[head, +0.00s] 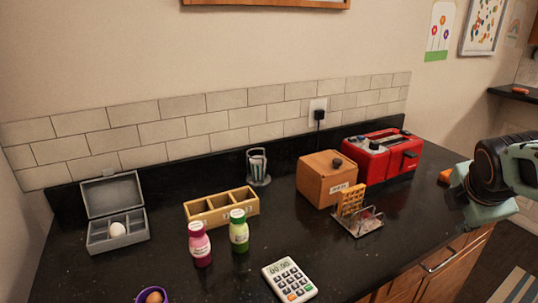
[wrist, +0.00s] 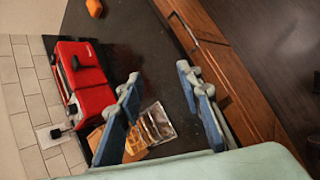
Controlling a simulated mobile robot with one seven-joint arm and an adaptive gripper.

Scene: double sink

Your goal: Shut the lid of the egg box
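The grey egg box (head: 117,239) stands on the dark counter at the far left in the head view. Its lid (head: 112,194) is raised and leans back towards the tiled wall. A white egg (head: 117,229) sits in one compartment of the box. My gripper (wrist: 160,74) shows in the wrist view with its two blue fingers apart and nothing between them. In the head view my arm is at the right edge, far from the egg box. The egg box is not in the wrist view.
Between arm and box stand a red toaster (head: 380,158), a wooden bread box (head: 326,178), a rack with toast (head: 355,215), a calculator (head: 289,279), green (head: 239,232) and pink bottles (head: 200,245), and a wooden divided tray (head: 222,207). A purple bowl (head: 140,298) is at front left.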

